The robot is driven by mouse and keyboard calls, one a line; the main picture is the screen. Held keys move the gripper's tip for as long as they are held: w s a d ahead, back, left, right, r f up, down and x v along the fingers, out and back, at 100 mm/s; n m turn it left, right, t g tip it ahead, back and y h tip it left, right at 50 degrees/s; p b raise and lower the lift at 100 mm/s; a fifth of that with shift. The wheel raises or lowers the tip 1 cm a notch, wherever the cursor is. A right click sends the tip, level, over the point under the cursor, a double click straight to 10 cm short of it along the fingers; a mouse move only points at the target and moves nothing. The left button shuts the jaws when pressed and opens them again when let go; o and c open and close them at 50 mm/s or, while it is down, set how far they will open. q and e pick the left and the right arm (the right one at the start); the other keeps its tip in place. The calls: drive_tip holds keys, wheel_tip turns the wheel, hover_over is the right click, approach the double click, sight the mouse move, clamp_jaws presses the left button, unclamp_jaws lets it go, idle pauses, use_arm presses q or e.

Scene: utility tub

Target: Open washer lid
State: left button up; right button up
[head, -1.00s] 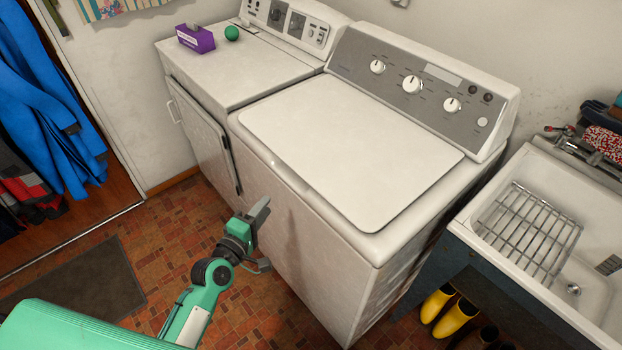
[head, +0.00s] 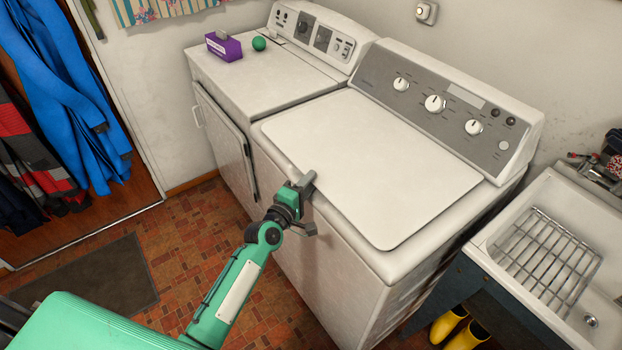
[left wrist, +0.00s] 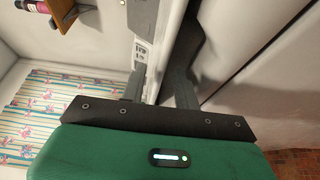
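The washer (head: 340,240) is the white top-loader in the middle of the head view. Its flat white lid (head: 375,165) lies shut on top. My left gripper (head: 307,182) is at the front top edge of the washer, near the front edge of the lid. In the left wrist view its two fingers (left wrist: 162,78) stand apart with nothing clearly held between them. The washer's pale front (left wrist: 250,50) fills the right of that view. Whether a finger touches the lid is not clear. My right gripper is in neither view.
A dryer (head: 265,85) stands left of the washer, with a purple box (head: 223,46) and a green ball (head: 259,43) on top. A utility sink (head: 490,235) with a wire rack (head: 548,255) stands close on the right. Yellow boots (head: 450,325) sit below it.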

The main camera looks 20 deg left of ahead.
use_arm(q)
drive_tip(key=shift+w+d, duration=0.2)
drive_tip(key=shift+w, duration=0.5)
drive_tip(key=shift+c, duration=0.2)
clamp_jaws()
